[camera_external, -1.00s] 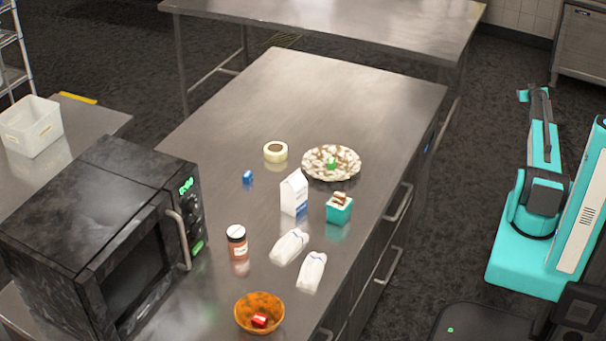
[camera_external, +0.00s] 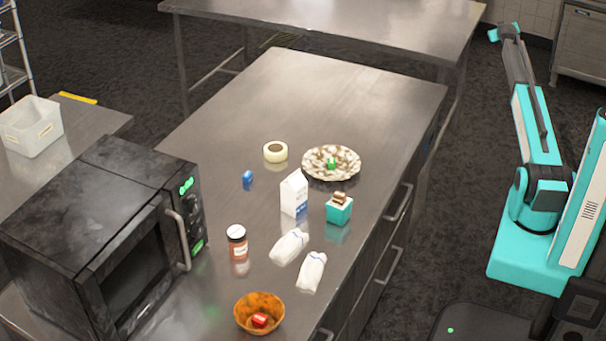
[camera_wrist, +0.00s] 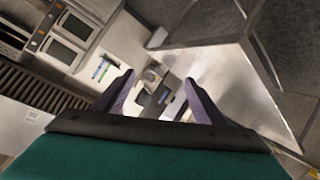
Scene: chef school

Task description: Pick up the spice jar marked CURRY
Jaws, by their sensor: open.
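The spice jar (camera_external: 237,243) stands upright on the steel table, just right of the microwave. It has a white lid and reddish-brown contents; its label is too small to read. My gripper (camera_wrist: 154,97) is open in the wrist view, with its two dark fingers apart and no object visibly held between them. In the external view my arm is raised at the right, beyond the table's edge and far from the jar. The jar cannot be made out in the wrist view.
The black microwave (camera_external: 105,245) stands left of the jar. Two white wrapped packets (camera_external: 300,258), a milk carton (camera_external: 294,194), a teal box (camera_external: 339,209), an orange bowl (camera_external: 247,302), a tape roll (camera_external: 275,151) and a patterned plate (camera_external: 347,163) share the table. Its far half is clear.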

